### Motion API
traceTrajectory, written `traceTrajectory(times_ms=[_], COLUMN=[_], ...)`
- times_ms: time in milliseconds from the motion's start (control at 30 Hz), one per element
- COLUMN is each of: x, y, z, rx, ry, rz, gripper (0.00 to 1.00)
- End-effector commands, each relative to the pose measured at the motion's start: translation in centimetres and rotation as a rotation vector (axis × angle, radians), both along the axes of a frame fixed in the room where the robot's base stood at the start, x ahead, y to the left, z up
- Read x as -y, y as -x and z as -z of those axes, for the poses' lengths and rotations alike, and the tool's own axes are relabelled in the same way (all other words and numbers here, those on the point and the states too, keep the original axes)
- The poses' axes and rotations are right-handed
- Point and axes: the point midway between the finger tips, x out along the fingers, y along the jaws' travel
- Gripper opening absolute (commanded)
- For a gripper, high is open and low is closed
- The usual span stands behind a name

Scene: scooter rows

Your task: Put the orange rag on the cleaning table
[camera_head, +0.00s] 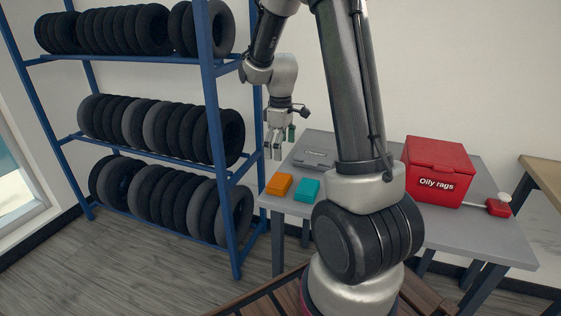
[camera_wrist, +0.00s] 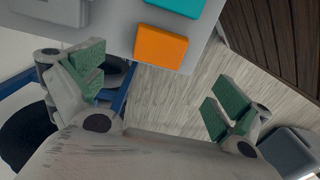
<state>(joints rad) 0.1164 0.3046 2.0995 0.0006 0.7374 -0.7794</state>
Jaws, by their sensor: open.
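The orange rag (camera_head: 279,184) is a folded block lying flat near the left front corner of the grey table (camera_head: 450,226). It also shows in the wrist view (camera_wrist: 161,47), close to the table's edge. My gripper (camera_head: 276,150) is open and empty, above and beyond the rag near the table's left edge. In the wrist view my gripper (camera_wrist: 155,95) has its green-padded fingers spread wide, with the rag ahead of the gap between them and apart from both. I cannot tell whether this grey table is the cleaning table.
A teal rag (camera_head: 307,189) lies right beside the orange one. A grey case (camera_head: 314,158) lies behind them. A red "Oily rags" bin (camera_head: 437,172) and a small red item (camera_head: 498,207) stand at right. A blue tyre rack (camera_head: 212,85) is at left. A wooden surface (camera_head: 541,171) shows at far right.

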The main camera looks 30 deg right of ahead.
Motion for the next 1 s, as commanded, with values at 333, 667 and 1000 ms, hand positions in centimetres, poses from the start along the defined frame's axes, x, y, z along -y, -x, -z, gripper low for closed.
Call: traceTrajectory(times_ms=[333, 667, 1000], x=[-1.8, -4.5, -5.2], y=[5.1, 18.3, 23.7], z=[-8.8, -16.4, -16.6], rx=[0.107, 0.291, 0.359], ry=[0.0, -0.069, -0.126], rz=[0.162, 0.505, 0.658], gripper=[1.0, 1.0, 1.0])
